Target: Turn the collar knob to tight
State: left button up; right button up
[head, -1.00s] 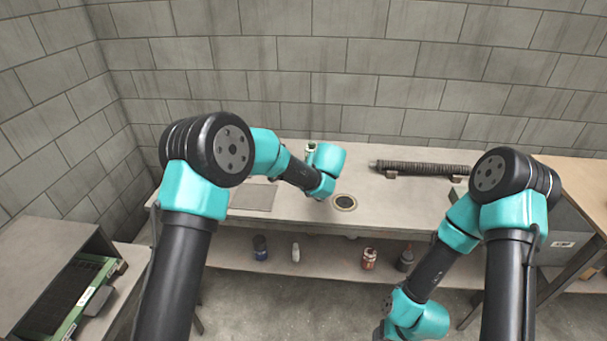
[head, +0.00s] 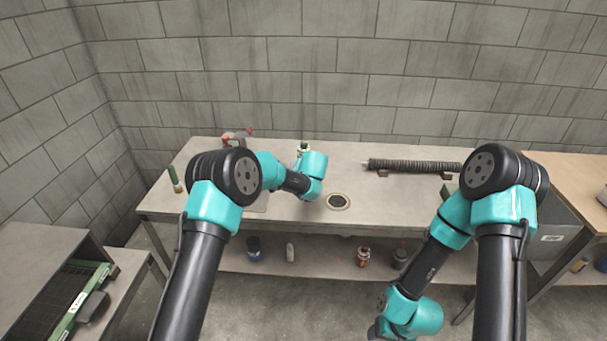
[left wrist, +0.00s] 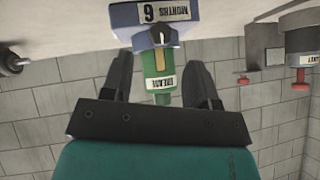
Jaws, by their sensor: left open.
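In the left wrist view a blue housing (left wrist: 148,30) carries a label reading "6 MONTHS". A green cylinder (left wrist: 160,87) with a white label sits against it. A small tan piece shows where they meet. I cannot tell which part is the collar knob, and no "tight" mark is legible. My left gripper (left wrist: 158,68) is open, its black fingers on either side of the green cylinder; contact is not clear. In the head view its fingers are hidden behind my teal wrist. A dark ribbed tube (head: 415,166) lies on the bench. My right gripper is not in view.
A red-handled fixture (head: 236,138) stands at the back left and a green cylinder (head: 176,180) at the left end. Several small containers stand on the lower shelf (head: 325,265).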

pick_arm(q)
jog(key=shift+x, duration=3.05)
jog(key=shift+c, duration=0.2)
